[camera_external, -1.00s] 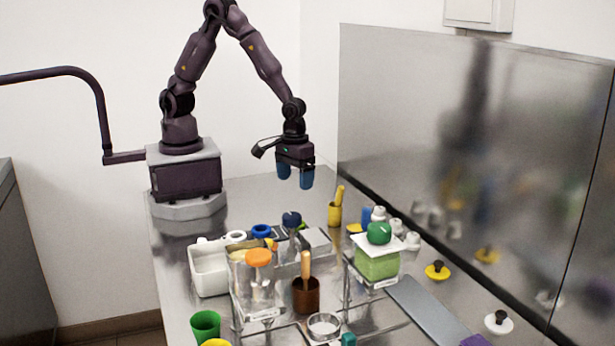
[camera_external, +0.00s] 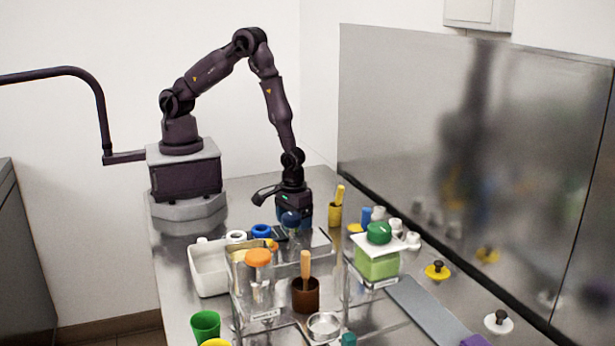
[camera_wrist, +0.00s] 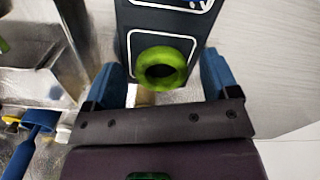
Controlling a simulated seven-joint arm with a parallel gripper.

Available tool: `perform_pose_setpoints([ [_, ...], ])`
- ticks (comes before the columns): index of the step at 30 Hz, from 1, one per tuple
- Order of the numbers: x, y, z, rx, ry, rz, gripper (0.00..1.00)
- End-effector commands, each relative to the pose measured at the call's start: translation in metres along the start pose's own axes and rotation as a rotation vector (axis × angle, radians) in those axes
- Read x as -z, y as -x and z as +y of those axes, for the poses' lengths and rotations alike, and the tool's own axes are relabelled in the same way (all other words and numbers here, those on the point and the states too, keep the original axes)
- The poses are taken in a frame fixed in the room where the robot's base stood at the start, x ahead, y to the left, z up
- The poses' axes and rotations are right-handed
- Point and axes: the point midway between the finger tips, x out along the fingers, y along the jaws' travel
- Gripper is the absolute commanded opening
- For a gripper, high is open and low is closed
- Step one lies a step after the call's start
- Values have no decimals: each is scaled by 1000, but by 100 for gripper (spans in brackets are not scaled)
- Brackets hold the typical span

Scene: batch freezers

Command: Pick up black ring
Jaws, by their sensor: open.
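I cannot make out a black ring for certain in either view. Nothing is seen held.
In front are a white bin (camera_external: 207,272), a clear holder with an orange lid (camera_external: 258,258), a brown cup (camera_external: 306,295) and a green container (camera_external: 377,263). A steel panel (camera_external: 430,150) runs along the right.

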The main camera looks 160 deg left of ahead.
Motion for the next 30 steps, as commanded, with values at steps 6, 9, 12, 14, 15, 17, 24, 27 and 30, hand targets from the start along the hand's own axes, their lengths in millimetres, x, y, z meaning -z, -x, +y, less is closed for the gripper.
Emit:
perform_pose_setpoints([
  [6, 0, 0, 0, 0, 0, 0, 74],
  [9, 0, 0, 0, 0, 1, 0, 51],
  [12, 0, 0, 0, 0, 1, 0, 28],
  [14, 0, 0, 0, 0, 1, 0, 28],
  [15, 0, 0, 0, 0, 1, 0, 28],
  [17, 0, 0, 0, 0, 1, 0, 28],
  [24, 0, 5, 0, -1, 1, 1, 28],
  [27, 0, 15, 1, -3, 1, 2, 28],
  [30, 1, 32, 1, -5, 2, 2, 28],
])
